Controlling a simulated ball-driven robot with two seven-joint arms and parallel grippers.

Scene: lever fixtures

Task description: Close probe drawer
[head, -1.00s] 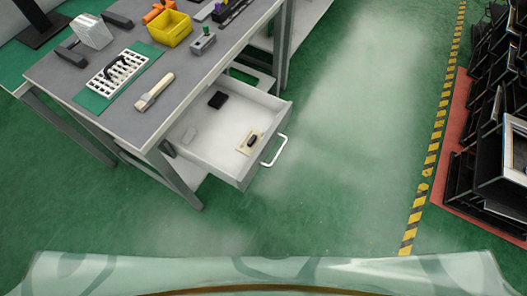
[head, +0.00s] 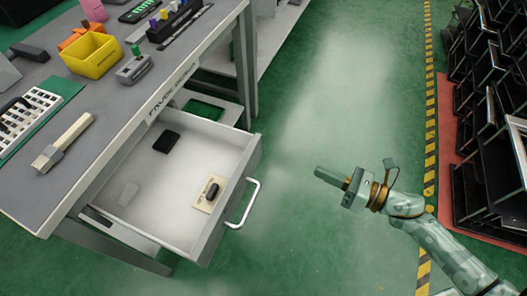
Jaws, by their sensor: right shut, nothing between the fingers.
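The open drawer (head: 170,205) juts out from under the grey workbench toward the lower right. It is a white tray with grey walls. A white bar handle (head: 243,204) is on its front. Inside lie a black flat item (head: 166,141), a pale translucent piece (head: 128,193) and a beige card with a dark oval object (head: 211,191). My right gripper (head: 328,176) is shut and empty over the green floor, to the right of the handle and clear of it, pointing left. My left gripper is out of view.
The workbench top (head: 110,110) carries a yellow bin (head: 92,55), a white rack (head: 28,115), a wooden-handled tool (head: 64,142) and a small lever fixture (head: 136,68). Dark shelving with frames (head: 490,110) stands at the right behind a yellow-black floor stripe (head: 429,120). The floor between is clear.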

